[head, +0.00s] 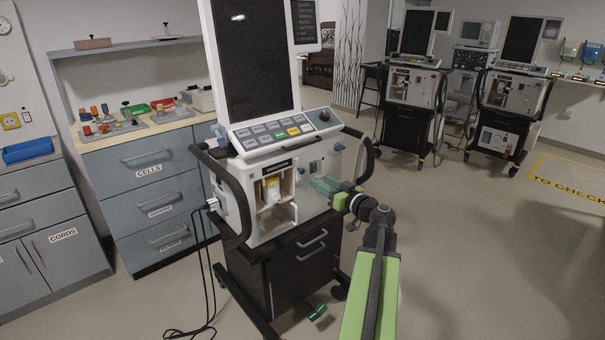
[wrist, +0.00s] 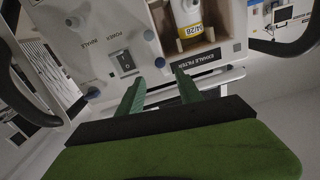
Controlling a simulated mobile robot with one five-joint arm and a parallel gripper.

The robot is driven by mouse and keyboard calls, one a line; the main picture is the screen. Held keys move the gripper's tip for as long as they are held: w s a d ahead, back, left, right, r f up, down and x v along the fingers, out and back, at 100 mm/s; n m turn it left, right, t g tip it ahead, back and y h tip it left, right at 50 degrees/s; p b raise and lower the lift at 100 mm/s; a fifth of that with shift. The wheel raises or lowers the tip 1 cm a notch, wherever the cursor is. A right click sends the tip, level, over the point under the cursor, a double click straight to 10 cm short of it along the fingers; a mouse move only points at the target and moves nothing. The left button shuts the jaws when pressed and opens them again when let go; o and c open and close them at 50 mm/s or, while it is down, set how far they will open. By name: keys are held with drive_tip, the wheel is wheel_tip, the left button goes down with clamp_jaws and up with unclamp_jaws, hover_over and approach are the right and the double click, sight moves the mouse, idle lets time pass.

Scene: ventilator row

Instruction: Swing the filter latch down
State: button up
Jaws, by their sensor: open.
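The nearest ventilator (head: 315,208) stands ahead with its dark screen. Its open filter bay (head: 291,214) holds a pale filter with a yellow label (head: 272,190); in the wrist view this label (wrist: 190,32) reads 04/28, upside down. The exhale filter sign (wrist: 197,64) borders the bay. I cannot make out the filter latch for sure in either view. My gripper (head: 323,186) is in front of the panel, right of the bay. In the wrist view its green fingers (wrist: 160,76) are apart with nothing between them, pointing at the panel between bay and power switch (wrist: 123,63).
Black side handles (head: 367,165) flank the ventilator. Cables (head: 208,265) hang at its left. A drawer counter (head: 160,190) with trays stands behind left. Two more ventilators (head: 412,95) (head: 512,100) stand at the back right. The floor to the right (head: 480,240) is clear.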

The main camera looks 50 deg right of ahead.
sight(303, 172)
drive_tip(key=w, duration=0.7)
drive_tip(key=w+d, duration=0.1)
drive_tip(key=w, duration=0.2)
drive_tip(key=shift+w, duration=0.3)
clamp_jaws()
idle(0.8)
